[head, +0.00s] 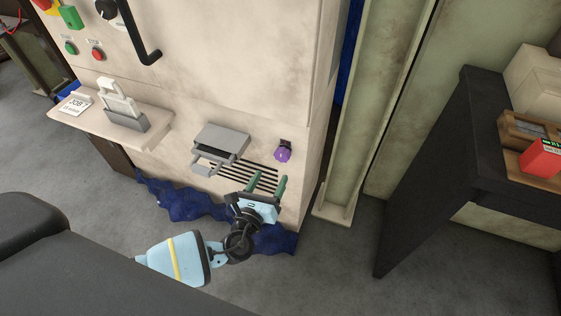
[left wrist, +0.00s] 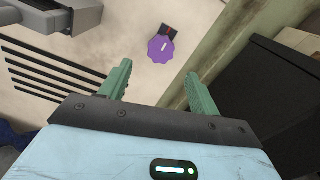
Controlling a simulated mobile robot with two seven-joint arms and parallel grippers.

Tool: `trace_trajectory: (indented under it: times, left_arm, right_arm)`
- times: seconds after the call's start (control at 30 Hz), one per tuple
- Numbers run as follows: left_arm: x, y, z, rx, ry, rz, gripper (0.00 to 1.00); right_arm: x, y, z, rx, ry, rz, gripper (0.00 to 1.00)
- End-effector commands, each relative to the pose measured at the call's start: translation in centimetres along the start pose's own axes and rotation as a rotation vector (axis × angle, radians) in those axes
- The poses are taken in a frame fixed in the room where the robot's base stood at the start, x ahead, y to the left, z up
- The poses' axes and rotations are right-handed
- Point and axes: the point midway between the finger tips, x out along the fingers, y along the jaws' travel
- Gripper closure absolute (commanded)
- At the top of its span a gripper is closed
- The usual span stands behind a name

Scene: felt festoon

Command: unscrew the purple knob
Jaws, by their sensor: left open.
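The purple knob (head: 283,155) sits on the lower right of the beige machine front, just right of the vent slots. In the left wrist view the knob (left wrist: 161,49) shows as a scalloped disc with a light mark, beside a small dark block with a red spot (left wrist: 169,31). My left gripper (head: 266,184) is below and slightly left of the knob in the head view. Its two green fingers are apart with nothing between them. In the left wrist view the knob lies beyond the fingertips (left wrist: 158,72), between their lines and apart from them. My right gripper is not seen.
A grey bracket-like box (head: 222,142) juts out left of the knob, above the black vent slots (head: 250,177). A beige shelf (head: 88,118) stands out further left. A dark table (head: 455,150) is at right. Blue crumpled cloth (head: 185,203) lies along the machine's base.

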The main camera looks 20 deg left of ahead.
Motion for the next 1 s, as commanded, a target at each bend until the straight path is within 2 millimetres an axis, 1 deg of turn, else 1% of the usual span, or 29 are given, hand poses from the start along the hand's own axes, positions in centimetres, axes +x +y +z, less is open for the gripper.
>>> trace_trajectory:
  times: [0.27, 0.37, 0.6, 0.7, 0.83, 1.0]
  left_arm:
    - [0.7, -0.1, 0.3, 0.019, -0.012, -0.006, 0.38]
    - [1.7, -0.1, 0.3, 0.018, -0.012, -0.006, 0.38]
    - [5.3, -0.1, 0.3, 0.016, -0.011, -0.005, 0.38]
    - [6.5, -0.1, 0.2, 0.015, -0.011, -0.004, 0.38]
    - [7.6, -0.1, 0.2, 0.016, -0.009, -0.005, 0.38]
    - [8.0, -0.1, 0.3, 0.014, -0.009, -0.005, 0.38]
  right_arm:
    - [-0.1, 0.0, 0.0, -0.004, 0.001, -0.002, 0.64]
    - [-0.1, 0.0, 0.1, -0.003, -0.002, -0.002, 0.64]
    - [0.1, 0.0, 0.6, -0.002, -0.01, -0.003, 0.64]
    - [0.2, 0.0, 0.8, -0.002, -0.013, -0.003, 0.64]
    - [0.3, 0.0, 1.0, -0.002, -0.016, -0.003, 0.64]
    - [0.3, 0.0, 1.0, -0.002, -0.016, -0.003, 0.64]
